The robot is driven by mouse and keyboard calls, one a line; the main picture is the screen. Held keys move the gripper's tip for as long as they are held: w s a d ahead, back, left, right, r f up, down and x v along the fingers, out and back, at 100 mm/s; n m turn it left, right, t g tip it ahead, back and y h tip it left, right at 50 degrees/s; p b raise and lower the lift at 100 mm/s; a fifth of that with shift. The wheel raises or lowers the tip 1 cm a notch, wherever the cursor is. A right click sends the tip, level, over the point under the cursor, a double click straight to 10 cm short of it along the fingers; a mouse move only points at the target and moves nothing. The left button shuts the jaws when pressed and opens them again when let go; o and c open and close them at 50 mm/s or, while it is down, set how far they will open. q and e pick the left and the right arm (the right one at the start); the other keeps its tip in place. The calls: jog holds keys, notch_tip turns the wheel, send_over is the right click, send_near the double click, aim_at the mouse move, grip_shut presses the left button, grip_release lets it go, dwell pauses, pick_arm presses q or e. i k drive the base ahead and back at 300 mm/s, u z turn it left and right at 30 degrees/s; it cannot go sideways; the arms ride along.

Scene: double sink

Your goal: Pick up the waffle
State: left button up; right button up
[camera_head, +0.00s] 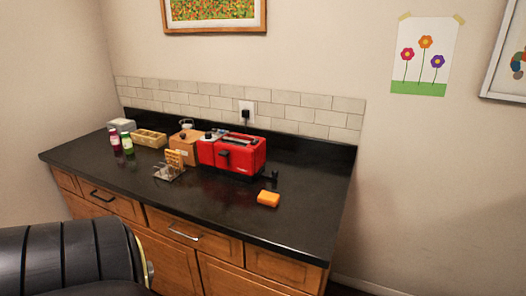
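A tan, waffle-like piece (174,158) stands in a small wire rack (168,172) on the black countertop, left of the red toaster. It is small in the picture, so I cannot be sure it is the waffle. Neither of my grippers is in view.
The red toaster (240,155) stands near the back wall, with a brown box (184,148) to its left. The front of the countertop (215,205) is mostly clear.

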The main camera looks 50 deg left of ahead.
aim_at(170, 155)
jog(key=i, duration=2.6)
jog(key=u, duration=3.55)
jog(key=i, duration=0.5)
jog(key=z, duration=0.05)
